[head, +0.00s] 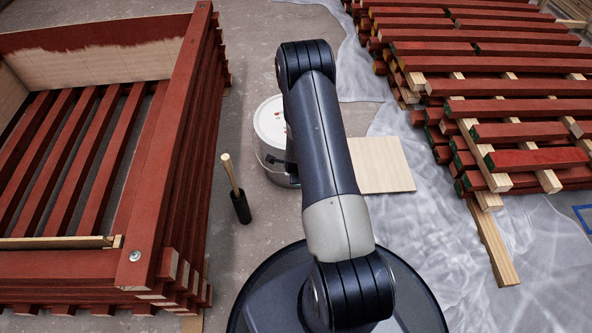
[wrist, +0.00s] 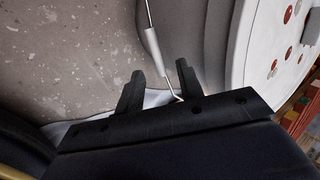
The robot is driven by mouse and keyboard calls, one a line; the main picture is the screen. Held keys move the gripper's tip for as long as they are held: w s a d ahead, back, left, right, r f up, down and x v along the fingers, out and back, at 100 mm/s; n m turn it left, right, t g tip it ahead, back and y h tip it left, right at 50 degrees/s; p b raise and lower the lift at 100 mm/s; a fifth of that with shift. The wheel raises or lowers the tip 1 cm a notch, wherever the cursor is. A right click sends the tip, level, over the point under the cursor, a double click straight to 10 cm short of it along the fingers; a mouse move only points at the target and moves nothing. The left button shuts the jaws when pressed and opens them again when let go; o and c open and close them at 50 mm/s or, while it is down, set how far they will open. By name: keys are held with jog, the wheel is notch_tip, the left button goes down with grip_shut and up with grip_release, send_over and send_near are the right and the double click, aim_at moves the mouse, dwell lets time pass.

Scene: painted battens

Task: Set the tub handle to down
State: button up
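The white tub (head: 270,122) stands on the floor in the head view, partly hidden behind my arm. Its lid, with red spots, shows at the right of the wrist view (wrist: 265,45). The tub handle is a thin metal wire with a pale grey grip (wrist: 153,42). In the wrist view the grip lies just beyond my fingertips, and the wire's lower end runs between the fingers. My gripper (wrist: 160,70) is open, its two dark fingers apart. I cannot tell whether either finger touches the wire. In the head view my arm hides most of the gripper.
A red slatted frame (head: 150,170) fills the left, and stacked red battens (head: 500,110) lie on plastic sheeting (head: 440,225) at right.

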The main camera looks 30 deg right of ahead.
jog(key=p+v, duration=0.3)
jog(key=v, duration=0.8)
jog(key=shift+p, duration=0.4)
jog(key=shift+c, duration=0.2)
